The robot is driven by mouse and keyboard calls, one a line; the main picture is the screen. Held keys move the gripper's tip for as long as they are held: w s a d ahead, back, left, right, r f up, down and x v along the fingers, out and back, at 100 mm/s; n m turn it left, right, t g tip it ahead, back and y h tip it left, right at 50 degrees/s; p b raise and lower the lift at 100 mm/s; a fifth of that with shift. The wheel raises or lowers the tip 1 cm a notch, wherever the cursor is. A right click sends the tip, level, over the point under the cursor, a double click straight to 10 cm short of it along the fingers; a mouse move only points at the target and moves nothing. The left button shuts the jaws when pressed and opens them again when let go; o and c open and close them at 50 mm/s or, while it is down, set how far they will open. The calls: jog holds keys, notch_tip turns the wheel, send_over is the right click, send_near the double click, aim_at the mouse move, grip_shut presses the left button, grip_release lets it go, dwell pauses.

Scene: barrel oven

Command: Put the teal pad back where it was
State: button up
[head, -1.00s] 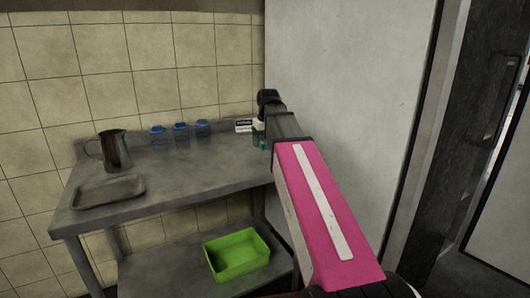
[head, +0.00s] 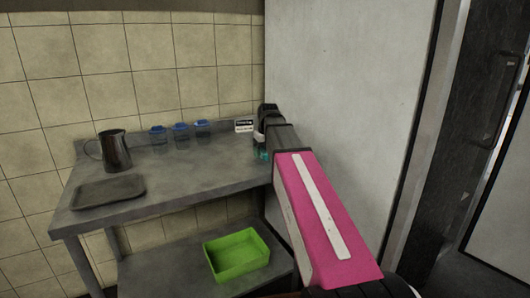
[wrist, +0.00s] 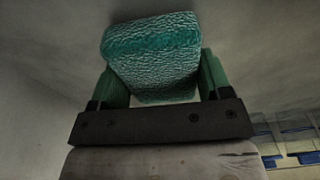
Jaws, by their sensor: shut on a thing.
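The teal pad (wrist: 150,50) is a textured block held between the two green fingers of my gripper (wrist: 160,80) in the wrist view. In the head view my gripper (head: 263,150) is at the right end of the steel table (head: 200,178), close to the pale wall panel. Only a small teal patch shows there, and my arm hides most of the pad. I cannot tell whether the pad touches the tabletop.
A small black-and-white label card (head: 244,126) stands just left of my gripper. Several blue-lidded jars (head: 181,136), a metal pitcher (head: 116,151) and a grey tray (head: 108,191) are further left. A green bin (head: 237,254) sits on the lower shelf. The table's middle is clear.

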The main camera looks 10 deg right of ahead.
jog(key=shift+f, duration=0.1)
jog(key=o, duration=0.9)
notch_tip(320, 180, up, 12)
jog(key=s, duration=0.1)
jog(key=shift+s+d, duration=0.3)
jog(key=shift+s, duration=0.05)
